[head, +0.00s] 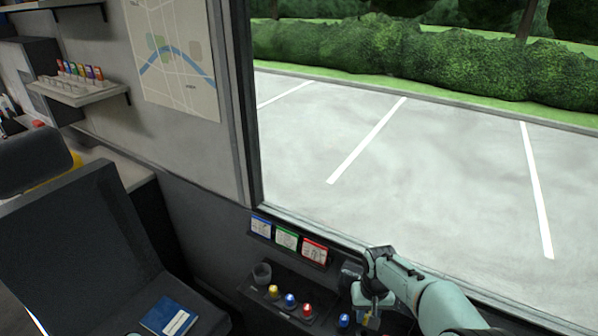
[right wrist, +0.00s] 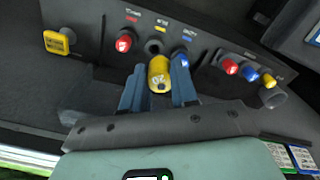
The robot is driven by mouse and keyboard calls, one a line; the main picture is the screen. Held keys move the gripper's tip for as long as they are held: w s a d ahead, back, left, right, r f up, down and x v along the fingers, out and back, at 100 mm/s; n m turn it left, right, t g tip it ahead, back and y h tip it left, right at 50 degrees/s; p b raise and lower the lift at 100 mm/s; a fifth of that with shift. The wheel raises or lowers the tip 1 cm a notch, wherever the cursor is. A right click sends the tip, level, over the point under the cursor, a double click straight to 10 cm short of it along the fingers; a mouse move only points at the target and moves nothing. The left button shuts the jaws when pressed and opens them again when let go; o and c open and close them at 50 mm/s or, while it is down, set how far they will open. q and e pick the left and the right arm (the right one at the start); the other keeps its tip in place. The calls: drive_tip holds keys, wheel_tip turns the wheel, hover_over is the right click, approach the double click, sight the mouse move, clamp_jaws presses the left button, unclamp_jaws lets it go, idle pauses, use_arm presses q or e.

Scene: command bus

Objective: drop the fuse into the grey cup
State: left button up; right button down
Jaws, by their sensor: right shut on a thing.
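My right gripper (right wrist: 157,88) is shut on a yellow fuse (right wrist: 159,73) with a number on its end. Just beyond the fuse in the right wrist view is a dark round socket (right wrist: 153,47) that looks empty. In the head view the right gripper (head: 367,312) is at the bottom right, over the right part of the dark panel, and mostly hides the fuse. The grey cup (head: 262,273) stands at the left end of the panel, well left of the gripper. It also shows at the right in the right wrist view (right wrist: 273,97).
Yellow (head: 273,291), blue (head: 290,299) and red (head: 307,310) knobs stand between cup and gripper. Red (right wrist: 124,42) and blue (right wrist: 180,57) pieces flank the socket. Labelled cards (head: 286,239) line the window sill. A dark seat (head: 80,245) holds a blue book (head: 168,317).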

drive_tip(key=shift+w+f, duration=0.2)
drive_tip(key=shift+w, duration=0.05)
drive_tip(key=shift+a, duration=0.1)
drive_tip(key=s+f, duration=0.4)
drive_tip(key=shift+f, duration=0.4)
